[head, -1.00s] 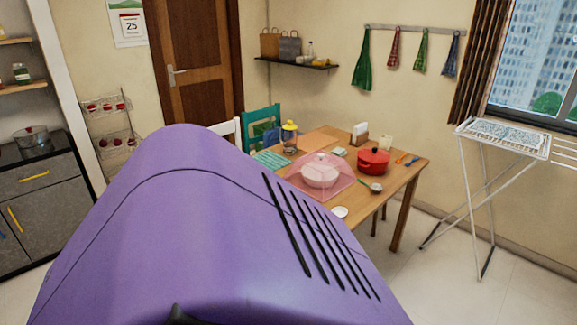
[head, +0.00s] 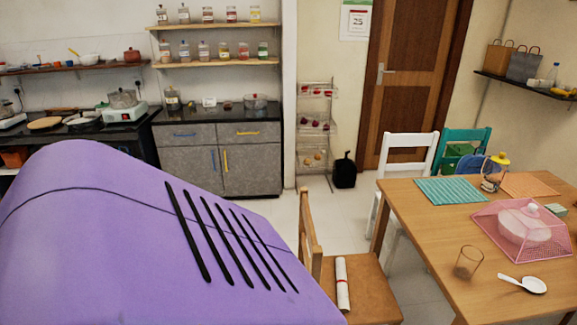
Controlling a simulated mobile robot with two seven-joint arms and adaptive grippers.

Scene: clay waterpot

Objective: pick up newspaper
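A rolled white newspaper (head: 342,284) with a red band lies on the seat of a wooden chair (head: 364,294). The chair stands at the near left side of the dining table, at the bottom middle of the head view. Its backrest rises just to the left of the newspaper. A large purple body part of mine fills the lower left and hides the floor there. Neither of my grippers shows in the head view.
The dining table (head: 415,228) holds a glass (head: 467,262), a white spoon (head: 523,284) and a pink mesh cover (head: 546,254). A white chair (head: 407,152) and a teal chair (head: 466,146) stand behind it. Floor is clear before the grey cabinet (head: 242,171).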

